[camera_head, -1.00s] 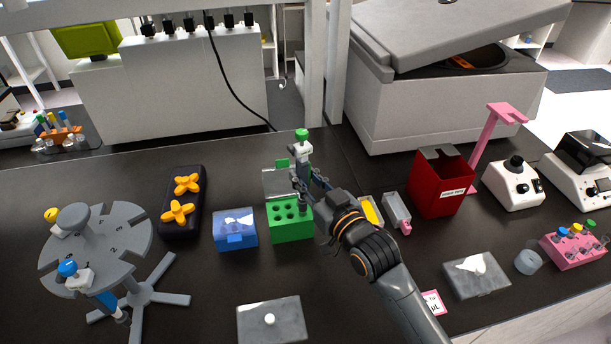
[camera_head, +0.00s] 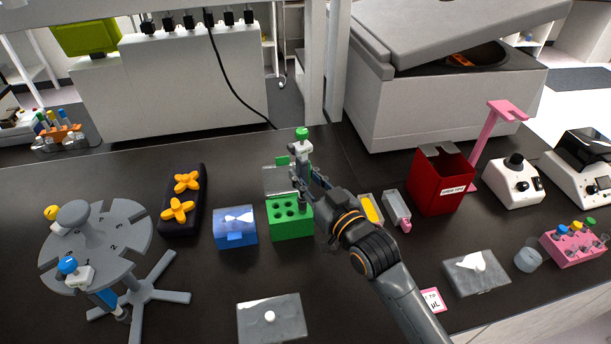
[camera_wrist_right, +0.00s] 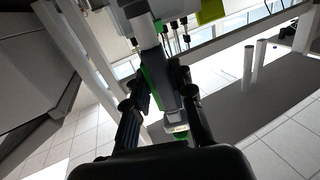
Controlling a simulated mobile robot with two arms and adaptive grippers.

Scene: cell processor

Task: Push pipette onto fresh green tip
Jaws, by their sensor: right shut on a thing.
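My right gripper (camera_head: 302,184) is shut on the green-topped pipette (camera_head: 301,146), which stands about upright. In the right wrist view the pipette (camera_wrist_right: 160,75) lies between the two fingers (camera_wrist_right: 158,110). The green tip box (camera_head: 290,224) stands open on the bench, its grey-green lid (camera_head: 279,181) raised behind it. Dark round holes show in its top. The pipette's lower end is over the right back part of the box; the gripper hides whether it touches a tip. My left gripper is not in view.
A closed blue box (camera_head: 235,228) stands just left of the green one. A grey pipette carousel (camera_head: 125,232) is at the left, a black rack with orange knobs (camera_head: 183,205) behind. A yellow box (camera_head: 371,209) and a red waste bin (camera_head: 441,181) stand to the right.

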